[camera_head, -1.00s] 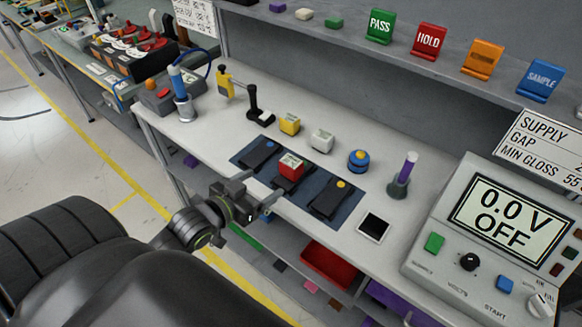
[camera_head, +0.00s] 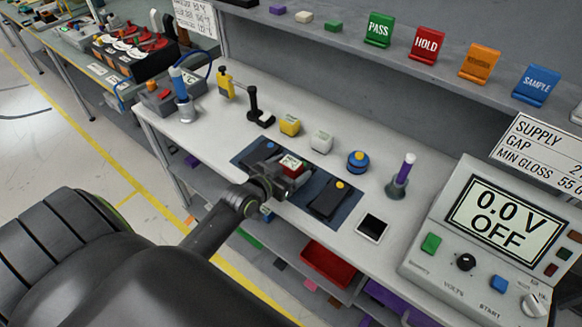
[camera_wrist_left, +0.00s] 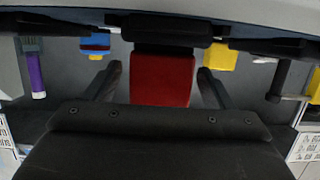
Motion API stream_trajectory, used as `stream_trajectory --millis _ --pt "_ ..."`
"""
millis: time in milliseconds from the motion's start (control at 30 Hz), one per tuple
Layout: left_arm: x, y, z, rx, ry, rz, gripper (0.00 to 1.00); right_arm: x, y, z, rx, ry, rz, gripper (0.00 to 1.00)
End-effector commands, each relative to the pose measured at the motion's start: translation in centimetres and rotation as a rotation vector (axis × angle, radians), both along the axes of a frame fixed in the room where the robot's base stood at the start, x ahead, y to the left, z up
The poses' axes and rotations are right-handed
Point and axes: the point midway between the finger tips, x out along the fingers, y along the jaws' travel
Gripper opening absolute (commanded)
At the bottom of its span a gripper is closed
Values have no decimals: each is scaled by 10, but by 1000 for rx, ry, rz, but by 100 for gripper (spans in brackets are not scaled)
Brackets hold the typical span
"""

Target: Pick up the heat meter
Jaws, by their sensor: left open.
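No object is labelled as the heat meter, so I cannot tell for sure which it is. A red block with a pale top (camera_head: 291,163) sits on the dark modules on the blue mat (camera_head: 346,213). My left gripper (camera_head: 282,180) is at this block, over the near side of the mat. In the left wrist view the red block (camera_wrist_left: 160,80) lies between the two spread fingers, with a gap on each side. The gripper is open and holds nothing. The gripper hides part of the modules. My right gripper is out of view.
A yellow block (camera_head: 290,125), white block (camera_head: 321,141), blue round piece (camera_head: 358,161) and purple cylinder in a stand (camera_head: 401,176) stand behind the mat. A black clamp stand (camera_head: 257,108) is left. The voltage unit (camera_head: 485,240) fills the right. A shelf runs above.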

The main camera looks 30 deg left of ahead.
Motion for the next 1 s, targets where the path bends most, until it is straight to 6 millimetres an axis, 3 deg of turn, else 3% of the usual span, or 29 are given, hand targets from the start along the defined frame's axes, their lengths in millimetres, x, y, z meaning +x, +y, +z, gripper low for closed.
stream_trajectory --millis 200,500,900,1000 --pt "20 -1 -6 0 0 0 76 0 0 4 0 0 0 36" --pt "23 -2 -7 1 -1 0 76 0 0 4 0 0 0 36" --pt "23 -2 -7 1 0 0 24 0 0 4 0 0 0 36" --pt "23 -2 -7 1 -1 0 20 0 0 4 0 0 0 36"
